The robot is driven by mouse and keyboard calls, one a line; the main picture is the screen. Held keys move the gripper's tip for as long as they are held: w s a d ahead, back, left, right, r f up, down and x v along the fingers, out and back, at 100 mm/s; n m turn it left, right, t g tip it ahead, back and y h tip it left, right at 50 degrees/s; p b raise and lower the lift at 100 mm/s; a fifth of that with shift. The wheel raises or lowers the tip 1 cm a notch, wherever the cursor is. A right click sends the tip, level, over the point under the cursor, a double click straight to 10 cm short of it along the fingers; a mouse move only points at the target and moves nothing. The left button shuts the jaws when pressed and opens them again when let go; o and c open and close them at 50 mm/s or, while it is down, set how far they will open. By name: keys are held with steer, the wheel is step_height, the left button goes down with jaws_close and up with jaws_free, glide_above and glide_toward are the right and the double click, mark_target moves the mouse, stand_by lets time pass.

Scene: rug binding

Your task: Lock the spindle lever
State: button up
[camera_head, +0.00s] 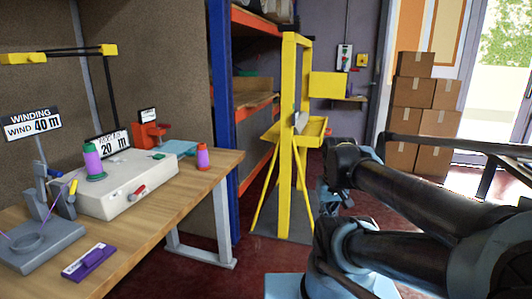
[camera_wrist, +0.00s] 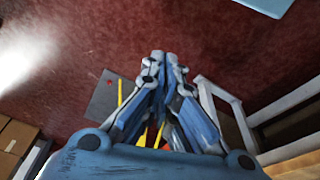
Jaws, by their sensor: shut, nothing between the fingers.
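A grey winding unit (camera_head: 42,240) stands at the front left of the wooden bench, with a small upright post and a yellow-tipped lever (camera_head: 73,188) beside it. I cannot tell whether this lever is the spindle lever, or whether it is locked. A white box (camera_head: 125,183) behind the unit has a small red handle (camera_head: 137,192) on its front. My gripper (camera_wrist: 165,58) is shut and empty in the wrist view, pointing over the dark red floor. In the head view my arm is right of the bench, well apart from the levers.
A purple and green spool (camera_head: 93,163) stands on the white box; another spool (camera_head: 202,157) stands near the bench's right end. A purple block (camera_head: 88,262) lies at the front edge. A yellow stand (camera_head: 285,140) and stacked cartons (camera_head: 410,110) are behind. Red floor lies between bench and arm.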

steer(key=o, duration=0.9)
steer(key=shift+s+d+f, duration=0.15)
steer(key=shift+f, duration=0.05)
steer(key=o, duration=0.5)
steer(key=shift+o, duration=1.1)
steer(key=shift+w+a+r, duration=0.1)
steer(key=shift+w+a, duration=0.15)
steer(key=shift+w, duration=0.1)
steer(key=w+a+r+n+t+y, duration=0.25)
steer(key=w+a+n, duration=0.25)
steer(key=w+a, duration=0.4)
steer(key=n+y, duration=1)
steer(key=n, duration=0.1)
glide_toward(141, 190)
steer(key=shift+x, duration=4.25)
